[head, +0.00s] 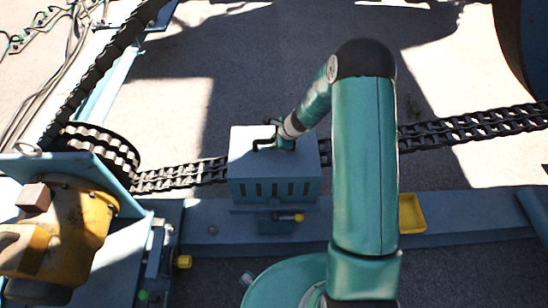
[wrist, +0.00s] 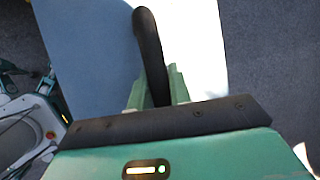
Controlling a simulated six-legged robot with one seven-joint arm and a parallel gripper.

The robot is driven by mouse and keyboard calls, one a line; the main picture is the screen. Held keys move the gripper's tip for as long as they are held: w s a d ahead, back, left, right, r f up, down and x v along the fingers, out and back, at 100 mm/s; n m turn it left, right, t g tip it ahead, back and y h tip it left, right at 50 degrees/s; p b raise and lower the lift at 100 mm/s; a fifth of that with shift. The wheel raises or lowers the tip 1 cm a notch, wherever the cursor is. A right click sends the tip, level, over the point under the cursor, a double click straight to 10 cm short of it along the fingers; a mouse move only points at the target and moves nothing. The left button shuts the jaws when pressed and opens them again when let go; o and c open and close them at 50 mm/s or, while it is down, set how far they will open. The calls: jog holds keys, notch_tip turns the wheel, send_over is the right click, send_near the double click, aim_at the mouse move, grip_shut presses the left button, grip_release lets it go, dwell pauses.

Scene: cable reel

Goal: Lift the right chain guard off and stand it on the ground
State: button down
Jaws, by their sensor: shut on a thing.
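The chain guard (head: 275,188) is a pale blue box with a row of slots in its front face. It stands upright over the chain, left of my arm in the head view. I cannot tell whether it bears on its mount. A black bar handle (head: 263,144) is on its top. My gripper (head: 285,141) is shut on this handle. In the wrist view the handle (wrist: 147,45) runs up from between the green fingers (wrist: 158,90), over the guard's pale top (wrist: 85,55). The fingertips are partly hidden in the head view.
The chain (head: 470,128) runs left and right behind my arm. A toothed wheel (head: 100,150) and a yellow motor (head: 70,225) stand at left. Bare ground (head: 265,60) lies behind the chain.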

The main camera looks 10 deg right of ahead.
notch_tip(320, 180, up, 19)
jog(key=shift+f, duration=0.15)
dwell(0.5)
notch_tip(320, 180, up, 5)
dwell(1.0)
jog(key=shift+s, duration=0.1)
